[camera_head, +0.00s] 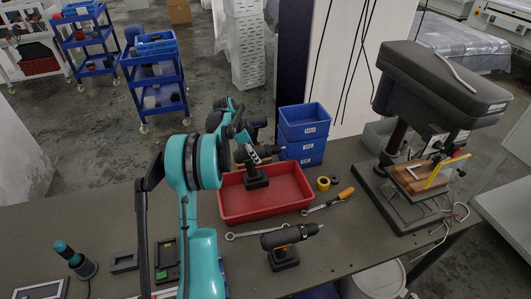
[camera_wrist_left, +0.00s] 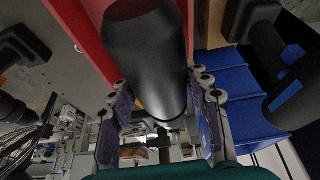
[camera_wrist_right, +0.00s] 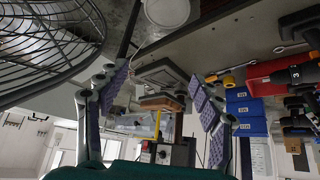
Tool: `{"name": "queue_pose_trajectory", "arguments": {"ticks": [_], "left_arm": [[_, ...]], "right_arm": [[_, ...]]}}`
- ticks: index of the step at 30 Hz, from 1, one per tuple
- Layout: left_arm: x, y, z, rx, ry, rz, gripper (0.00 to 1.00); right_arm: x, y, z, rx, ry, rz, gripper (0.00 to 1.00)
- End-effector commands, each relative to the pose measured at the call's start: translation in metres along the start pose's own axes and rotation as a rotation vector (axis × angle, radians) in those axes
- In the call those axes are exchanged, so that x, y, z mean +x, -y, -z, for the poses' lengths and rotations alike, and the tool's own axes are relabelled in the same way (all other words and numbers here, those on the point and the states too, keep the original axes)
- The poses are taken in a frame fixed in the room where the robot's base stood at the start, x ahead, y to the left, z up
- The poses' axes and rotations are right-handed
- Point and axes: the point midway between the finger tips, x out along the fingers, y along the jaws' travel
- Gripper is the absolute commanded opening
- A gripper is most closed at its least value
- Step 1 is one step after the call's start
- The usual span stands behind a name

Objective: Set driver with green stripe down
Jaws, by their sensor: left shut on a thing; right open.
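My left gripper (camera_head: 243,142) is shut on a dark power driver (camera_head: 256,177), at the back left part of the red tray (camera_head: 264,208). In the left wrist view, the driver's black rounded body (camera_wrist_left: 148,62) sits between the fingers. No green stripe can be made out on it. I cannot tell whether its base touches the tray floor. In the right wrist view my right gripper (camera_wrist_right: 158,92) is open and empty; it is out of the head view.
Another black driver with orange parts (camera_head: 285,246) stands in front of the tray. A wrench (camera_head: 258,234), yellow tape (camera_head: 323,184) and an orange-handled tool (camera_head: 343,195) lie nearby. Blue bins (camera_head: 303,132) are stacked behind the tray. A drill press (camera_head: 412,180) stands at right.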

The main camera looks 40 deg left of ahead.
Motion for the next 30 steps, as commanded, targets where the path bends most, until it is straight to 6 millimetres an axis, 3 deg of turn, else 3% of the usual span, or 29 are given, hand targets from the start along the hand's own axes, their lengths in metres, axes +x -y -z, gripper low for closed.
{"name": "queue_pose_trajectory", "arguments": {"ticks": [8,18,29,30], "left_arm": [[0.005,0.006,-0.014,0.001,-0.002,-0.001,0.0],[0.04,0.006,-0.027,0.001,-0.002,-0.001,0.0],[0.042,0.006,-0.028,0.001,-0.002,-0.001,0.0],[0.042,0.006,-0.029,0.001,0.0,-0.001,0.59]], "right_arm": [[0.003,0.0,-0.002,0.0,0.0,0.0,0.66],[0.011,0.0,-0.008,0.0,0.0,0.0,0.66],[0.013,0.0,-0.009,0.0,0.0,0.0,0.66],[0.012,0.0,-0.009,0.0,0.0,0.0,0.66]]}}
